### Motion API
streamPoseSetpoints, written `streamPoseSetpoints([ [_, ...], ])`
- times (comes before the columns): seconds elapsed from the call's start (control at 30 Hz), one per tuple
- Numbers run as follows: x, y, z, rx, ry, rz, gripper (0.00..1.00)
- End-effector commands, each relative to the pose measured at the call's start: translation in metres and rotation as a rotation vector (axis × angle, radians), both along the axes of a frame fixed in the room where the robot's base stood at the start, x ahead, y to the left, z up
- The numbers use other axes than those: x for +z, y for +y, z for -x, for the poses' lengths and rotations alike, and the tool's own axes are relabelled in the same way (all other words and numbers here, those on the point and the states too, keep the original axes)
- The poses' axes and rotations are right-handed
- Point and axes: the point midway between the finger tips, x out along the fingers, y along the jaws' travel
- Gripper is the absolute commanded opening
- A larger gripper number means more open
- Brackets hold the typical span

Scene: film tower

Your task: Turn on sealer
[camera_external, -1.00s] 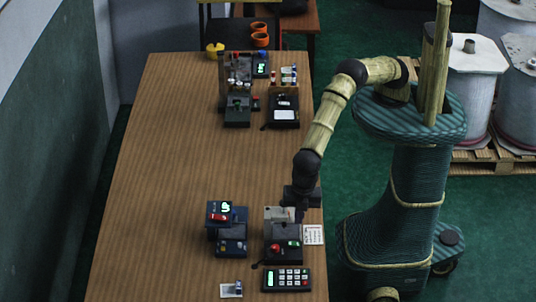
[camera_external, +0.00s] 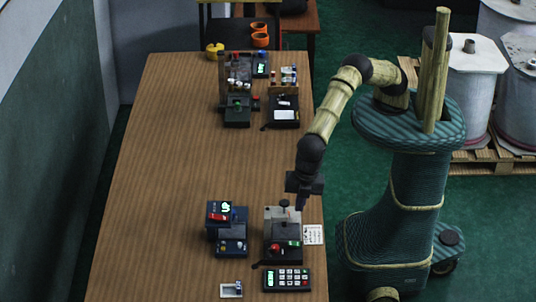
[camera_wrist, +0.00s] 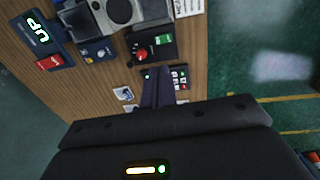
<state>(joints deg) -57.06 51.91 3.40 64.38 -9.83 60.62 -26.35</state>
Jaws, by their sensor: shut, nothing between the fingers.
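I cannot tell for sure which device is the sealer. A grey and black machine (camera_external: 283,222) stands at the table's front right, with a dark knob on top and a red and a green button (camera_external: 293,244) on its front base. My gripper (camera_external: 301,206) is shut and empty, raised near the grey machine's right side. Its closed fingers (camera_wrist: 157,78) show in the wrist view.
A keypad box (camera_external: 287,279) with a green display lies in front of the grey machine. A white printed card (camera_external: 313,235) lies at its right, and a small white tray (camera_external: 231,290) at front left. More devices (camera_external: 238,100) stand at the far end. The table's middle (camera_external: 190,160) is clear.

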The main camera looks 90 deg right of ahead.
Motion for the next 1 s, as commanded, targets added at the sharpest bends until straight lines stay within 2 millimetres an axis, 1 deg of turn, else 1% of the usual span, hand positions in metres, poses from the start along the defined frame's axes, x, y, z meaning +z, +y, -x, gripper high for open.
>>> streamPoseSetpoints([
  [0.03, -0.004, 0.000, 0.000, 0.000, -0.010, -0.002, 0.00],
  [0.2, 0.001, 0.000, -0.002, -0.001, -0.022, -0.001, 0.00],
  [0.4, 0.001, 0.000, -0.001, -0.001, -0.021, -0.001, 0.00],
  [0.57, -0.005, 0.000, -0.002, -0.001, -0.020, 0.001, 0.00],
  [0.77, -0.029, -0.001, -0.005, -0.001, -0.018, 0.003, 0.00],
  [1.0, -0.071, -0.001, -0.011, 0.000, -0.019, 0.003, 0.00],
])
